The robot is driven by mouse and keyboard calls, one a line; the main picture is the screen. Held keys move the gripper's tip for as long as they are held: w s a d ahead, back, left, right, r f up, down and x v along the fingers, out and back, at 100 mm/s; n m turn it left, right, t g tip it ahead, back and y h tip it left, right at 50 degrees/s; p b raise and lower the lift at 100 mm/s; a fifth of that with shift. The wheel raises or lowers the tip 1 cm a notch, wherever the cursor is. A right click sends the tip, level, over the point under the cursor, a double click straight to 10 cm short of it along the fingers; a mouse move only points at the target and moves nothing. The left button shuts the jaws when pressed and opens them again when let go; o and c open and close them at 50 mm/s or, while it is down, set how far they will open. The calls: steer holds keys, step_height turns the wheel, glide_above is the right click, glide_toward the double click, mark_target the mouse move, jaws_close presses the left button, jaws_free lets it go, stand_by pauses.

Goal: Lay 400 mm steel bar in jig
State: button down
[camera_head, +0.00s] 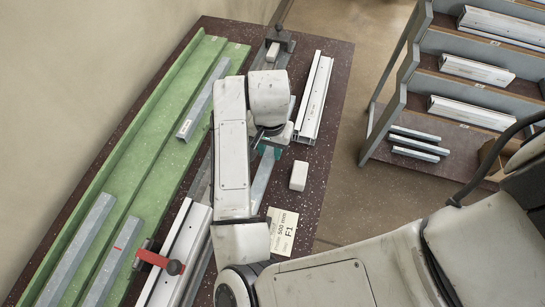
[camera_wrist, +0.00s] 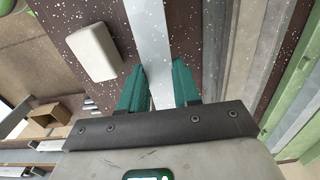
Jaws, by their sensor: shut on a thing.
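My gripper (camera_head: 268,147) is over the middle of the bench, with teal fingers shut on a flat grey steel bar (camera_head: 262,182). In the wrist view the bar (camera_wrist: 150,35) runs away from between the fingertips (camera_wrist: 160,80). My arm hides part of the bar in the head view. I cannot tell whether the bar touches the bench. A long grey rail (camera_head: 264,60) with an end stop (camera_head: 281,38) lies left of the bar, partly under my arm. A red-handled clamp (camera_head: 160,262) sits at the near left.
A green grooved tray (camera_head: 150,130) holds several steel bars (camera_head: 203,100). White profiles lie at the right (camera_head: 314,98) and near left (camera_head: 180,250). A white block (camera_head: 299,176) and a "500 mm" card (camera_head: 283,230) lie on the dark bench (camera_head: 335,100). A shelf rack (camera_head: 430,70) stands beyond.

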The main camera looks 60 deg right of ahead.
mark_target(270, 158)
steer(key=shift+f, duration=2.35)
steer(key=shift+f, duration=0.2)
steer(key=c, duration=0.8)
jaws_free()
